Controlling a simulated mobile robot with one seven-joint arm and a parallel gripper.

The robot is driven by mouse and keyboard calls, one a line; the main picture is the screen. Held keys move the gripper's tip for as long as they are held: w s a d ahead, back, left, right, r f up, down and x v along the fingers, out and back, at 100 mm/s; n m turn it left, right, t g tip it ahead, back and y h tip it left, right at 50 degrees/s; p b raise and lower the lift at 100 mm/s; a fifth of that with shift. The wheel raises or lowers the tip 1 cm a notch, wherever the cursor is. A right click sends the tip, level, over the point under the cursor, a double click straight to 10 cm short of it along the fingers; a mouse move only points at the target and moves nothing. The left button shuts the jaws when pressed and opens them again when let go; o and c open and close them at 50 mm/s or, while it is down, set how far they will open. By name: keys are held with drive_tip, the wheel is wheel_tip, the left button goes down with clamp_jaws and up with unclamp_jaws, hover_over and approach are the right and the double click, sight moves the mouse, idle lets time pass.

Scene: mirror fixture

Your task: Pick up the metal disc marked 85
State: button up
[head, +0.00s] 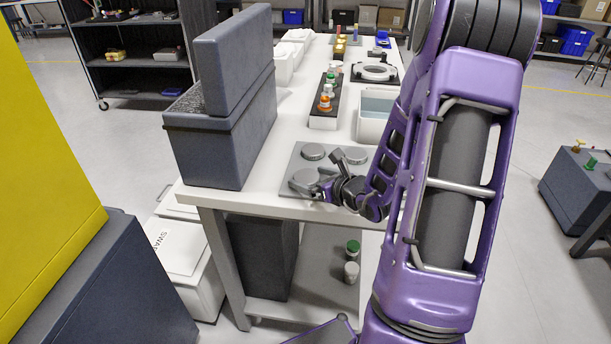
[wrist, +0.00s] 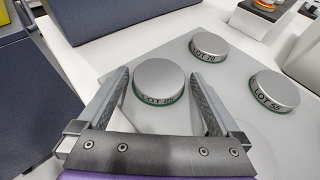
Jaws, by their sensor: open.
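Three round silver metal discs with green lower edges sit on a grey plate (head: 296,161). In the wrist view the near disc (wrist: 158,76) lies between my fingers; its label starts with LOT, but I cannot clearly read the number. The far disc (wrist: 208,44) reads LOT 70, and the right disc (wrist: 275,88) seems to read LOT 55. My gripper (wrist: 159,88) is open, with one finger on each side of the near disc. I cannot tell whether either finger touches it. In the head view my gripper (head: 322,181) is over the plate's near part.
A dark grey case (head: 212,150) with a raised lid stands left of the plate on the white table (head: 254,187). Behind the plate are a white bin (head: 371,128) and a tray with orange- and green-topped items (head: 326,100). A faint empty circle marks the plate's near right.

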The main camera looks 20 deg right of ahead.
drive_tip(key=c, duration=1.3)
drive_tip(key=shift+r, duration=0.1)
